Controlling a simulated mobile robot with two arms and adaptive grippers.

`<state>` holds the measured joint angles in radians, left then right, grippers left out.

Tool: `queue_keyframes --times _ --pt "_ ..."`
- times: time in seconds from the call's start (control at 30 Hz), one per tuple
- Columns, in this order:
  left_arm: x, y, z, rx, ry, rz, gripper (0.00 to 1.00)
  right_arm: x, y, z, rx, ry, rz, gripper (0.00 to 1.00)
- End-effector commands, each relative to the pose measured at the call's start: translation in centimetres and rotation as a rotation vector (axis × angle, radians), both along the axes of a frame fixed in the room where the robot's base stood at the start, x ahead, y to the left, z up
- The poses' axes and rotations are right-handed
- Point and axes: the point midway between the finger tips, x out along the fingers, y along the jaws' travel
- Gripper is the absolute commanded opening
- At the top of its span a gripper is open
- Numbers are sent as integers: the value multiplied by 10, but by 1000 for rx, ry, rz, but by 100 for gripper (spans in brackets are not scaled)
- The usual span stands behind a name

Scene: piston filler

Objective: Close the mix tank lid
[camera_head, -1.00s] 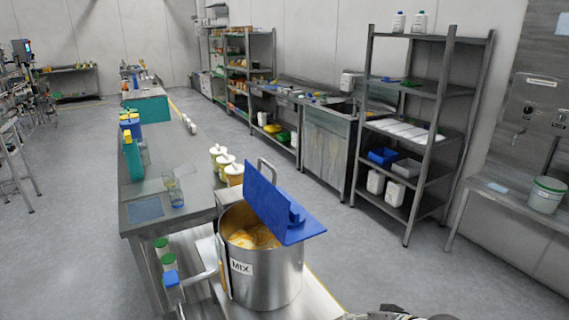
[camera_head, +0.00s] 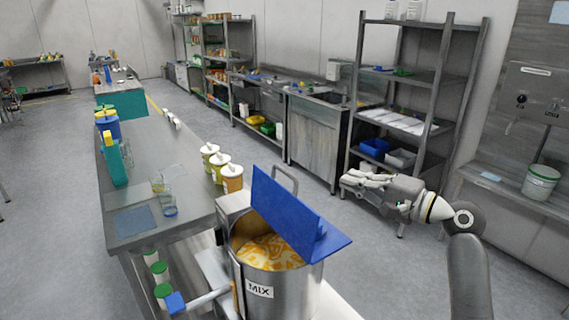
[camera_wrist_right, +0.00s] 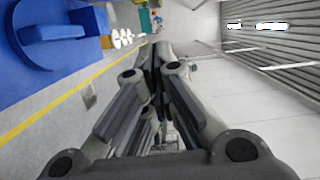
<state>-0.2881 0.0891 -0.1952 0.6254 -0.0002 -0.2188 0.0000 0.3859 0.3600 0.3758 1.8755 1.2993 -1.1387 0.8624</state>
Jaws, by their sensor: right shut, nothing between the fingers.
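The steel mix tank (camera_head: 270,285), labelled MIX, stands at the lower middle of the head view with orange and white contents showing. Its blue lid (camera_head: 285,213) is tilted up and open, with a flat blue piece sticking out to the right. My right gripper (camera_head: 350,180) is in the air to the right of the lid, apart from it, shut and empty. In the right wrist view the fingers (camera_wrist_right: 158,60) are together, and the blue lid (camera_wrist_right: 75,60) shows at the upper left. My left gripper is not in view.
A steel table (camera_head: 150,190) left of the tank bears several tubs and glasses. A blue-ended handle (camera_head: 190,300) sticks out left of the tank. A shelf rack (camera_head: 415,90) stands behind my right arm. The floor between is clear.

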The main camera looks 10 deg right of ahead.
Motion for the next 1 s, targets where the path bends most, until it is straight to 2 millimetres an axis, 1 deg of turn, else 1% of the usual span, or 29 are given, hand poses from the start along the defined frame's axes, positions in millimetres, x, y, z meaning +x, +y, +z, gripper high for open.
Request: queue_keyframes --times 0.13,0.27,0.4,0.47,0.53,0.63,0.67,0.7,0.8,0.9,1.0 --pt "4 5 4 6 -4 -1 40 5 1 4 11 -1 -1 0" --pt "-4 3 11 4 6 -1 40 19 12 6 12 -3 1 0" --pt "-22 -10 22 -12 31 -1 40 43 28 7 13 -1 1 0" --pt "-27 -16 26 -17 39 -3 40 54 36 6 13 -1 2 0" --pt "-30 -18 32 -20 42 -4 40 67 45 6 11 -1 2 0" --pt "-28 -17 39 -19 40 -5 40 84 56 5 11 -1 2 0" --pt "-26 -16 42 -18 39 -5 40 85 61 5 10 0 2 0" --pt "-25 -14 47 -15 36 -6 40 80 67 4 9 0 1 0" --pt "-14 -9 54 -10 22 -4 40 74 79 2 8 1 0 0" --pt "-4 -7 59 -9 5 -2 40 71 87 1 7 -1 -1 0" --pt "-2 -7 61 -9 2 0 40 70 91 0 7 -1 -2 0"
